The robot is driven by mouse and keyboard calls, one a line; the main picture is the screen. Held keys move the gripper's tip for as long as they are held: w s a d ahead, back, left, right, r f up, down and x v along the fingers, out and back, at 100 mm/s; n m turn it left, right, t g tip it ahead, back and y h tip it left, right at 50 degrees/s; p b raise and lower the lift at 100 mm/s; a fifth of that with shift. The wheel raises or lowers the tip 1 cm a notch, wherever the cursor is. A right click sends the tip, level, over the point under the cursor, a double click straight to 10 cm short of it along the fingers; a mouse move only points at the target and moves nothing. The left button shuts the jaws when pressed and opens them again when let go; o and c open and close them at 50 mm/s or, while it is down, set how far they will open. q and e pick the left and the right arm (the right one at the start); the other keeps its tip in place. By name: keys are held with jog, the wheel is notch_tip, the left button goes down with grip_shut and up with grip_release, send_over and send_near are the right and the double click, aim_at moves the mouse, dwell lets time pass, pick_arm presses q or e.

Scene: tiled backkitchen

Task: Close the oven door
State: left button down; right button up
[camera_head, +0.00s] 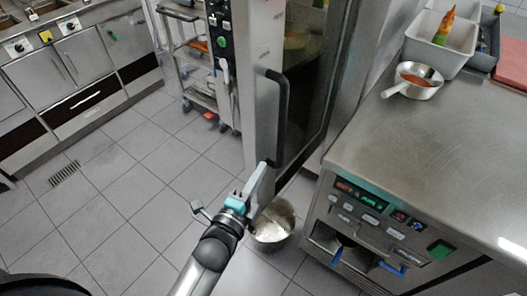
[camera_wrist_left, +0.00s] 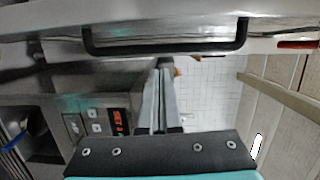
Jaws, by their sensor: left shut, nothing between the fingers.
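The oven (camera_head: 222,48) is a tall steel unit with a control panel on its left. Its door (camera_head: 312,75) has a dark glass pane and a long black vertical handle (camera_head: 283,110). I cannot tell how far the door stands from the oven body. My left gripper (camera_head: 266,166) is shut and empty, its fingertips at the lower end of the handle; contact is unclear. In the left wrist view the handle (camera_wrist_left: 165,50) runs across the top, just beyond the shut fingertips (camera_wrist_left: 161,64). My right gripper is not in view.
A metal pot (camera_head: 273,236) stands on the floor beside my left gripper. A steel counter (camera_head: 430,125) with a pan (camera_head: 418,80) and a display front is at right. A rack trolley (camera_head: 192,62) stands left of the oven. Tiled floor (camera_head: 125,185) at left is clear.

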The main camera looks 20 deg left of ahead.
aim_at(263, 134)
pick_arm(q)
jog(key=w, duration=0.3)
jog(key=w+d+r, duration=0.1)
jog(key=w, duration=0.6)
jog(key=shift+w+d+r+b, duration=0.1)
jog(key=shift+d+r+b, duration=0.15)
jog(key=shift+b, duration=0.1)
jog(key=shift+w+a, duration=0.3)
jog(key=shift+a, duration=0.65)
jog(key=shift+w+a, duration=0.3)
jog(key=shift+a, duration=0.65)
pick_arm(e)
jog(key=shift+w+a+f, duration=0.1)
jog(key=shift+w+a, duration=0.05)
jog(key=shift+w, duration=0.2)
pick_arm(q)
jog(key=shift+a, duration=0.1)
